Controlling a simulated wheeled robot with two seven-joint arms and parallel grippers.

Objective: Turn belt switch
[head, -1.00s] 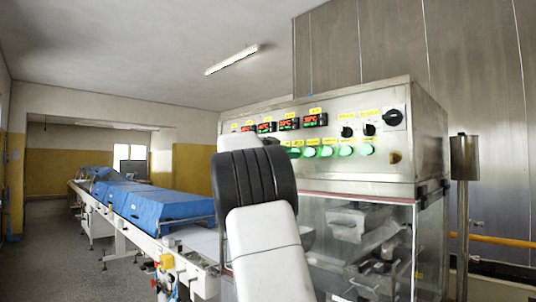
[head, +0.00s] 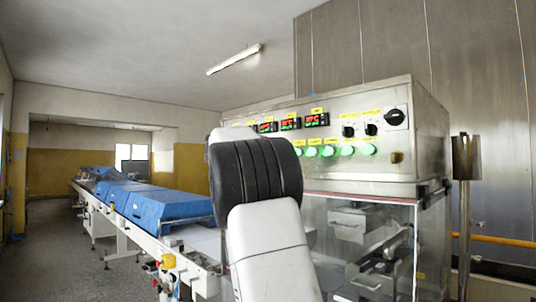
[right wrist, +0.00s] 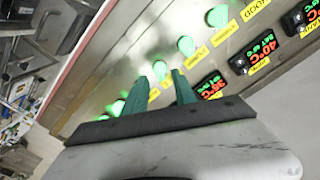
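The control panel (head: 330,137) of the steel machine carries black rotary knobs: two small ones, a left knob (head: 348,131) and a right knob (head: 371,129), and a larger switch (head: 395,117) at the upper right. Their labels are too small to read, so I cannot tell which is the belt switch. My arm rises in front of the panel's left part and hides its gripper in the head view. In the right wrist view, my right gripper (right wrist: 161,77) has two green fingers apart with nothing between them, near the row of green lights. My left gripper is not in view.
Red-lit temperature displays (head: 317,119) sit above green round lights (head: 369,149). Below is a clear-walled cabinet (head: 350,235). A conveyor with blue covers (head: 170,205) runs back on the left. A metal post (head: 464,200) stands at the right. Floor is free at far left.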

